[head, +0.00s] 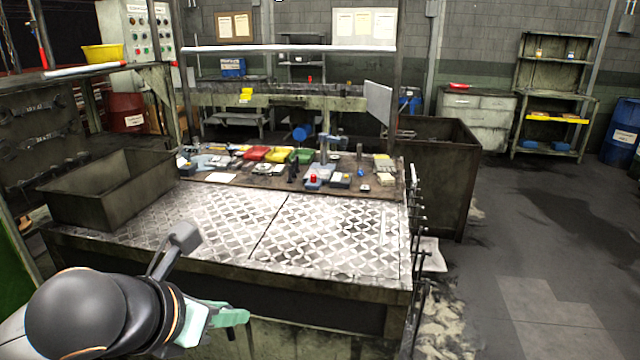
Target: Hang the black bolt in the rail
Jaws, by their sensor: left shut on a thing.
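My left gripper (232,316), with pale green fingers, is low at the left, in front of the table's near edge. It is shut on a thin dark thing that I take to be the black bolt, mostly hidden by the fingers and hard to make out against the dark table front. The rail (414,215) seems to run along the table's right edge, where several dark rods with heads hang in a row. The gripper is well to the left of it and apart from it. My right gripper is out of view.
The table's patterned metal top (325,235) is clear in front. Tools and coloured trays (280,155) crowd its back. An open metal bin (110,187) stands at the left, another (440,150) behind the right side. The floor (540,240) to the right is free.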

